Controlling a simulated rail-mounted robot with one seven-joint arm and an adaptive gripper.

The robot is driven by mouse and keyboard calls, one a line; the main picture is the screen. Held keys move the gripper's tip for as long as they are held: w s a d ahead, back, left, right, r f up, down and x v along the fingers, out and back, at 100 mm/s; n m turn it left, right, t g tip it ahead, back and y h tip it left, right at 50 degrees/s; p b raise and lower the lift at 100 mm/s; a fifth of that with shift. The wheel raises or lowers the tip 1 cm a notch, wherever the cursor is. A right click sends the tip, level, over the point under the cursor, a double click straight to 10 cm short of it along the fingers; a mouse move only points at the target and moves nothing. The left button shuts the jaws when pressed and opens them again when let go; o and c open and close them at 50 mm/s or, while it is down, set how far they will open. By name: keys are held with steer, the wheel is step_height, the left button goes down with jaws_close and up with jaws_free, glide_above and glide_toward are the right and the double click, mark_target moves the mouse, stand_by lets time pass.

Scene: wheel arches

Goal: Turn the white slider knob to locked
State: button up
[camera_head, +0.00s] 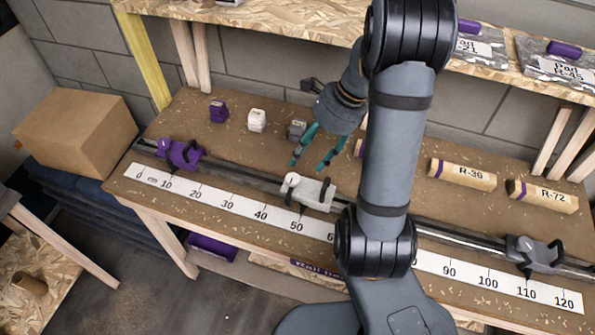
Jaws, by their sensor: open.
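The white slider (312,195) sits on the metal rail near the 50 mark of the scale. Its small knob (291,180) is at its left end, with a dark part beside it; I cannot tell whether it is locked. My gripper (308,166) has teal fingers, spread apart and empty, pointing down just behind and above the white slider. The fingers appear apart from the knob. My arm hides part of the rail and scale to the right of the slider.
A purple slider (180,154) is on the rail at left and a grey slider (533,254) at right. Small purple (218,111), white (256,120) and grey (296,130) blocks stand behind the rail. Labelled blocks R-36 (462,174) and R-72 (542,196) lie at right. A shelf (270,22) overhangs the back.

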mark_target(293, 177)
steer(key=x, duration=0.8)
steer(key=shift+a+f+b, duration=0.1)
steer(key=shift+f+b, duration=0.2)
steer(key=shift+f, duration=0.1)
steer(key=shift+c, duration=0.3)
steer(key=c, duration=1.1)
steer(key=shift+r, duration=0.1)
steer(key=n, duration=0.2)
steer(key=n+g+p, duration=0.1)
steer(key=n, duration=0.1)
steer(key=shift+w+g+h, duration=0.2)
steer(key=shift+g+h, duration=0.1)
steer(key=shift+w+a+n+g, duration=0.1)
steer(key=shift+n+g, duration=0.6)
steer(key=shift+n, duration=1.3)
steer(key=shift+h, duration=0.3)
steer(key=o, duration=1.2)
steer(key=shift+c, duration=0.2)
